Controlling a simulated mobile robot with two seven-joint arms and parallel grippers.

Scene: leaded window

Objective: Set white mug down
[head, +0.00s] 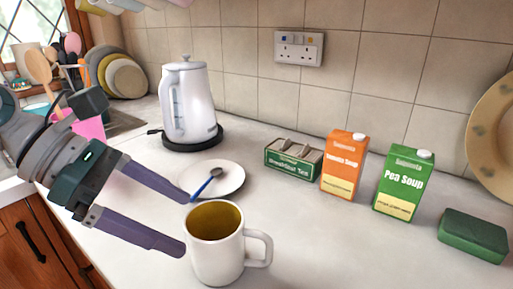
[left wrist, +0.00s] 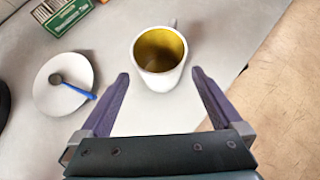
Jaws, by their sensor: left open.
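The white mug (head: 217,255) stands upright on the counter at the front, with a yellow-brown inside and its handle to the right. It also shows in the left wrist view (left wrist: 158,72), ahead of the fingertips and between their lines. My left gripper (head: 188,225) is open, its two purple fingers pointing at the mug from the left. In the left wrist view the fingers (left wrist: 161,75) are spread wide, with a gap between each and the mug. Nothing is held between them. My right gripper is in neither view.
A white saucer (head: 229,186) with a blue-handled spoon (head: 206,184) lies just behind the mug. A white kettle (head: 190,100) stands on its base behind. A tea box (head: 292,161), orange carton (head: 343,166), green carton (head: 402,184) and green block (head: 473,236) line the right. Counter right of the mug is clear.

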